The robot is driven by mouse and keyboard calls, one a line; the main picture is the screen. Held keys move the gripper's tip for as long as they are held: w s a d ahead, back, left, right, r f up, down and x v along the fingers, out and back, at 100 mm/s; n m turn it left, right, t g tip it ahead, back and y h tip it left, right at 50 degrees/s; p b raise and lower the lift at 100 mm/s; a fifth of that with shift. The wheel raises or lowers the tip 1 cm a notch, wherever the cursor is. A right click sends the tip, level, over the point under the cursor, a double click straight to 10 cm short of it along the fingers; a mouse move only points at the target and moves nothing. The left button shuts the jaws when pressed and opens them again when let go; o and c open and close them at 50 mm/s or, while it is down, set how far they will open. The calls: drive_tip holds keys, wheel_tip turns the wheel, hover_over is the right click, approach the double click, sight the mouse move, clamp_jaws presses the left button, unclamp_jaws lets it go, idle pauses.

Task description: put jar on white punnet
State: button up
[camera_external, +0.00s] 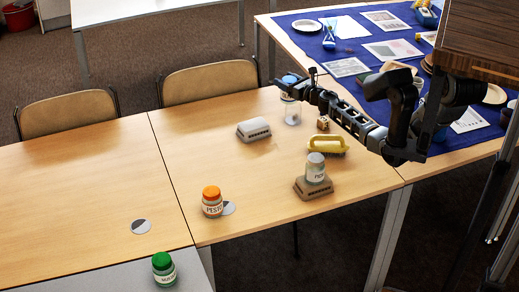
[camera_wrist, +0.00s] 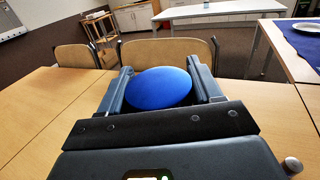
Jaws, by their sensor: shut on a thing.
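My gripper (camera_external: 297,88) is shut on a clear jar with a blue lid (camera_external: 292,111) over the far right part of the wooden table. In the wrist view the round blue lid (camera_wrist: 158,88) sits between my two fingers (camera_wrist: 160,90). I cannot tell whether the jar's base touches the table. The white punnet (camera_external: 254,131) lies on the table to the left of and nearer than the jar, apart from it, and nothing stands on it. It does not show in the wrist view.
A grey-lidded jar (camera_external: 316,168) stands on a brown punnet (camera_external: 304,192). An orange-lidded jar (camera_external: 212,202) and a green-lidded jar (camera_external: 163,268) stand nearer. The left table (camera_external: 90,200) is mostly clear.

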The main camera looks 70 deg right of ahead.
drive_tip(key=w+a+f+b, duration=0.2)
drive_tip(key=f+b, duration=0.1)
drive_tip(key=w+a+f+b, duration=0.2)
drive_tip(key=w+f+b, duration=0.1)
drive_tip(key=w+a+f+b, duration=0.2)
drive_tip(key=w+f+b, duration=0.1)
drive_tip(key=f+b, duration=0.1)
drive_tip(key=shift+a, duration=0.2)
drive_tip(key=shift+f, duration=0.15)
drive_tip(key=shift+f+b, duration=0.15)
drive_tip(key=shift+b, duration=0.2)
drive_tip(key=o, duration=1.2)
drive_tip(key=shift+r, duration=0.2)
drive_tip(key=p+v, duration=0.6)
drive_tip(key=v, duration=0.6)
drive_tip(key=shift+s, duration=0.1)
